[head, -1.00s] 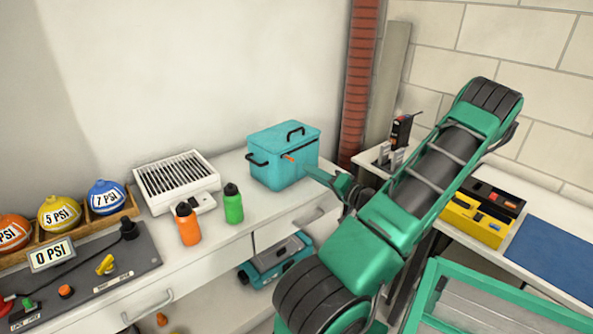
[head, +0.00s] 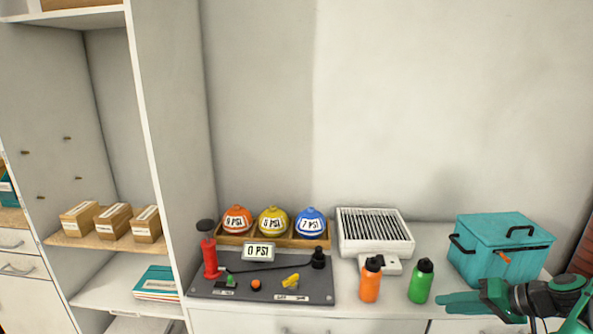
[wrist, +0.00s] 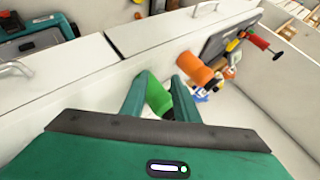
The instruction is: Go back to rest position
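My gripper (head: 445,302) is at the right of the head view, over the front of the counter. Its teal fingers point left toward the green bottle (head: 420,283), which stands upright on the counter. In the wrist view my gripper (wrist: 162,76) has its two fingers apart, and the green bottle (wrist: 158,97) shows in the gap beyond them. Nothing appears to be held. The rest of my arm is mostly cut off by the right edge of the head view.
An orange bottle (head: 370,281) stands left of the green one. A teal cooler (head: 497,262) sits behind my gripper. A white slatted unit (head: 375,232), pressure-marked balls (head: 273,221) and a grey control panel (head: 262,284) fill the counter leftward. Shelves with boxes (head: 115,221) stand far left.

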